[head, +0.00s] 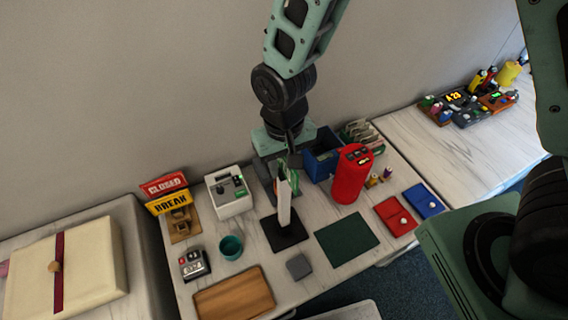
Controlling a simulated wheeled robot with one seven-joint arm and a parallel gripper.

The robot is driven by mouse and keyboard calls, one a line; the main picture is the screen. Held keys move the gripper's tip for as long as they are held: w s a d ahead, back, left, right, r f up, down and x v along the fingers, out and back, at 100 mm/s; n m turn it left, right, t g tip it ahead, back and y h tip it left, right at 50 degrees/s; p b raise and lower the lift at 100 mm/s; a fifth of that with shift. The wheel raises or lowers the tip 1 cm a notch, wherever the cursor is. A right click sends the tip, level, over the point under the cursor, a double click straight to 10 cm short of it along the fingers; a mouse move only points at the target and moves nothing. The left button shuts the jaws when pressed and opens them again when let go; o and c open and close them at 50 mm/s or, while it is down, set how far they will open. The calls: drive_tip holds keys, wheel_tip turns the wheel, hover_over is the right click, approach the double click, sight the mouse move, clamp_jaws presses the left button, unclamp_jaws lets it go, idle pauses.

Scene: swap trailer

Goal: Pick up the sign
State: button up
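A narrow white upright piece with some green near its top (284,205) stands over a black square base (285,234) in the middle of the table. It may be a sign seen nearly edge-on; I see no lettering on it. My gripper (284,168) points down at its top end. The fingers overlap it in the picture, so I cannot tell whether they hold it. A red sign reading CLOSED (164,184) and a yellow sign reading BREAK (168,202) stand in a wooden holder (181,226) at the left back, apart from my gripper.
A white box device (231,202), teal cup (231,246) and wooden tray (236,300) are left. A red canister (350,178) and blue bin (322,165) stand close on the right. A dark green mat (346,239) is bare.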

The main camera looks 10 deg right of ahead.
drive_tip(key=shift+f, duration=0.25)
drive_tip(key=shift+c, duration=0.3)
drive_tip(key=c, duration=0.5)
drive_tip(key=shift+r, duration=0.1)
drive_tip(key=shift+c, duration=0.2)
drive_tip(key=shift+r+b, duration=1.45)
drive_tip(key=shift+r, duration=3.75)
